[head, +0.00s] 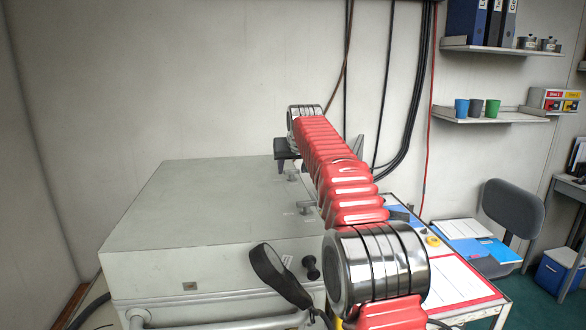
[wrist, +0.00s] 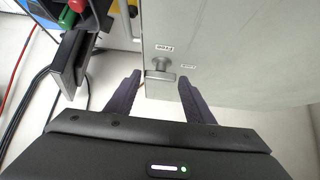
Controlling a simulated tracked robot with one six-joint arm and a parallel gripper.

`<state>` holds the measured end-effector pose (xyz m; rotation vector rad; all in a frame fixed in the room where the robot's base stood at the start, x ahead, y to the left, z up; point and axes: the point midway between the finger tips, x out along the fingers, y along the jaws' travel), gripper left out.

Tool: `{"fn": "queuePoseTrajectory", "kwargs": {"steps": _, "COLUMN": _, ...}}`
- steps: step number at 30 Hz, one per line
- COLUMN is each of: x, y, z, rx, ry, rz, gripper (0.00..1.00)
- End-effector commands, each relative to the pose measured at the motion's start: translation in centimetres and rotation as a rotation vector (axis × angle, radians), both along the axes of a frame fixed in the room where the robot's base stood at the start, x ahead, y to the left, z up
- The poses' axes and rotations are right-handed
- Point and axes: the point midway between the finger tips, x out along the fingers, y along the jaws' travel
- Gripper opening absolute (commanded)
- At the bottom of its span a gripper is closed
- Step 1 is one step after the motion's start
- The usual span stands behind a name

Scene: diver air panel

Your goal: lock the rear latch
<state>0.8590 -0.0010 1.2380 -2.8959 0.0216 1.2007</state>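The rear latch (wrist: 160,66), a small grey metal handle on a round pivot, sits at the edge of a pale grey panel in the wrist view.
A nearer latch (head: 307,207) stands on the same case top. A black paddle-shaped handle (head: 278,275) is at the case front. Cables (head: 415,90) hang on the wall behind. A table with papers (head: 450,280) is right of my arm. The case top's left is clear.

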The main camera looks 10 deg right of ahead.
Motion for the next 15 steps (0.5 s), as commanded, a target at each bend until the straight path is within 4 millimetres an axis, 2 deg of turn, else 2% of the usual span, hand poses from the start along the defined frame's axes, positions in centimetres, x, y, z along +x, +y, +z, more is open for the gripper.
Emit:
{"fn": "queuePoseTrajectory", "kwargs": {"steps": 4, "x": 0.01, "y": -0.01, "z": 0.01, "rx": 0.000, "ry": 0.000, "rz": 0.000, "gripper": 0.59}}
{"fn": "queuePoseTrajectory", "kwargs": {"steps": 15, "x": -0.23, "y": -0.03, "z": 0.28, "rx": -0.001, "ry": -0.001, "rz": 0.001, "gripper": 0.59}}
